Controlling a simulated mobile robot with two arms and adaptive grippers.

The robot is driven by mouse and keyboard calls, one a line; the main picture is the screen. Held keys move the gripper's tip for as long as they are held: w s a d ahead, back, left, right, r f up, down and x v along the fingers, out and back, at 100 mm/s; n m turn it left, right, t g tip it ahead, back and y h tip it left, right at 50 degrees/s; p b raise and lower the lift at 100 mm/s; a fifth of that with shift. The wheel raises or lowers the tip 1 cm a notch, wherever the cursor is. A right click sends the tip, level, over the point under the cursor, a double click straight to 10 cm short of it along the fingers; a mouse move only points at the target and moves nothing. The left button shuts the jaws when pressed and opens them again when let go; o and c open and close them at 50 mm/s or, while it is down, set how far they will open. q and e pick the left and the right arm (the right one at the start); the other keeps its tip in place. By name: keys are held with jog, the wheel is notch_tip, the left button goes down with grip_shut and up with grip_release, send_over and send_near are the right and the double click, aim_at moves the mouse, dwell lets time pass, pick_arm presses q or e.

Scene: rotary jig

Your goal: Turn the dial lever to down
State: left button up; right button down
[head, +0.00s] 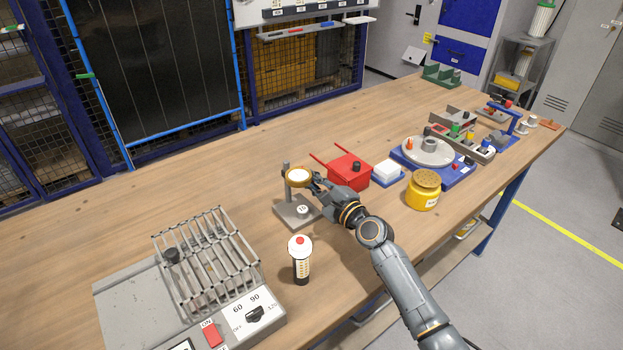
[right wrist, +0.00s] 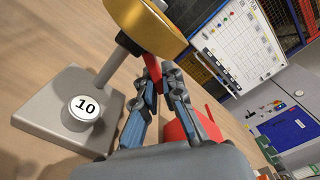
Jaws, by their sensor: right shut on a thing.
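The dial gauge (head: 299,177) has a gold rim and a pale face, and sits on a grey post above a square grey base (head: 297,212). In the right wrist view its gold rim (right wrist: 145,28) is at the top, with a red lever (right wrist: 152,70) reaching from beneath it to my fingertips. My right gripper (head: 316,181) is at the right side of the dial. In the right wrist view my right gripper (right wrist: 160,75) is shut on the red lever; its fingers partly hide it. The lever's exact angle cannot be told. My left gripper is not in view.
A round weight marked 10 (right wrist: 85,110) stands on the base. A red box (head: 349,171) with handles is just behind my right gripper. A white bottle with a red top (head: 300,258) stands in front. A grey rack (head: 207,258) is at left. The back left bench is clear.

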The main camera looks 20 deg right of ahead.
jog(key=shift+f, duration=0.1)
jog(key=c, duration=1.4)
grip_release()
jog(key=shift+c, duration=0.2)
jog(key=shift+s, duration=0.1)
jog(key=v, duration=1.2)
